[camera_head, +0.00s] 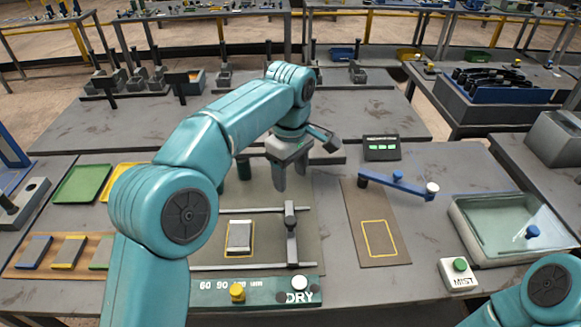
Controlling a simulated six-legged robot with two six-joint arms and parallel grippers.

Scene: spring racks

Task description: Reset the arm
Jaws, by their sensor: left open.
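My teal left arm reaches in from the lower left and bends over the workbench (440,275). Its grey gripper (289,178) points down above the back middle of the bench, jaws apart, with nothing seen between them. A blue swing arm (398,184) with a white round end (432,190) lies to the right of the gripper, apart from it. It slants down to the right, beyond a brown board (372,215) with a yellow outlined square. Only a teal joint of my right arm shows at the lower right; its gripper is out of view.
A green panel (210,292) marked DRY is nearest. A glass-covered tray (463,232) and a MIST button box (458,274) stand right. A display box (381,148) stands behind.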

